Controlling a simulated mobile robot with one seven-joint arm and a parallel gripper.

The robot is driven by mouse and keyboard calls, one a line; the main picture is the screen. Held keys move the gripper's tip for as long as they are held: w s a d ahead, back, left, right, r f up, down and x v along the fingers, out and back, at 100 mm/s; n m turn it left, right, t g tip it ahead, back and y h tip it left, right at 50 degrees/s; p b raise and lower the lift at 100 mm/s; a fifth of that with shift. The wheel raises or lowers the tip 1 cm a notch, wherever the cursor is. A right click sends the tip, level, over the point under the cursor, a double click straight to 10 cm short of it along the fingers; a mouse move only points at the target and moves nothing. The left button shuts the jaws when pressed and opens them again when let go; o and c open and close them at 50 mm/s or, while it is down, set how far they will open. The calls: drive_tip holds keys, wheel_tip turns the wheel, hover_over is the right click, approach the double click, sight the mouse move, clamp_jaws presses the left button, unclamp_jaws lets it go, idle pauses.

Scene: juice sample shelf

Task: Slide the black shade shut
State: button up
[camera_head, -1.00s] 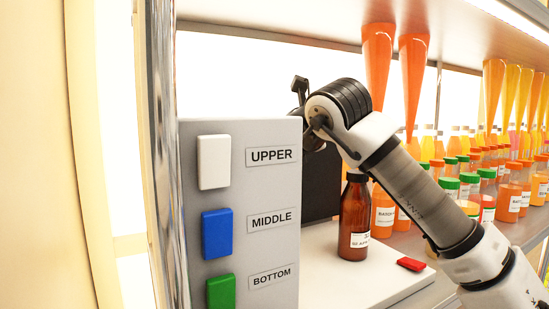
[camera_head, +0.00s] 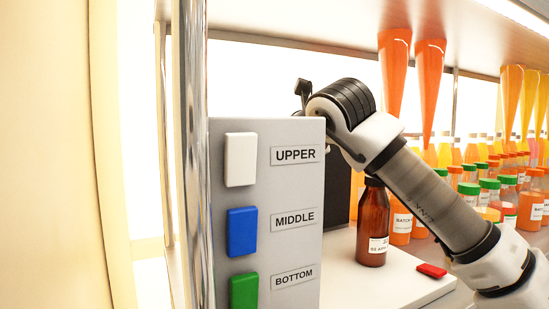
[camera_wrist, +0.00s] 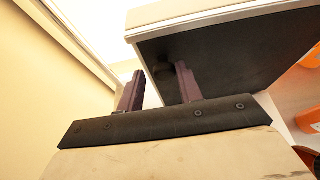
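A black panel, which looks like the shade (camera_head: 337,178), shows as a dark upright strip behind the grey box in the head view. In the wrist view a large dark face (camera_wrist: 235,60), apparently the same shade, lies under a pale top edge. My gripper (camera_wrist: 160,80) has its two fingers apart at the left end of this face. One finger is left of the panel's edge and the other is in front of the dark face. A small dark round shape by the right finger is unclear. In the head view my fingertips are hidden behind the grey box.
The grey box (camera_head: 300,235) carries white, blue and green buttons labelled UPPER, MIDDLE and BOTTOM. A brown bottle (camera_head: 372,225) and a red piece (camera_head: 432,270) are on the white surface (camera_head: 385,288). A metal post (camera_head: 194,150) stands left.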

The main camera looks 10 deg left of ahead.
idle(0.3)
drive_tip(key=b+v, duration=0.2)
drive_tip(key=v, duration=0.5)
drive_tip(key=shift+s, duration=0.2)
drive_tip(key=shift+d+r, duration=0.15)
drive_tip(key=shift+d, duration=0.15)
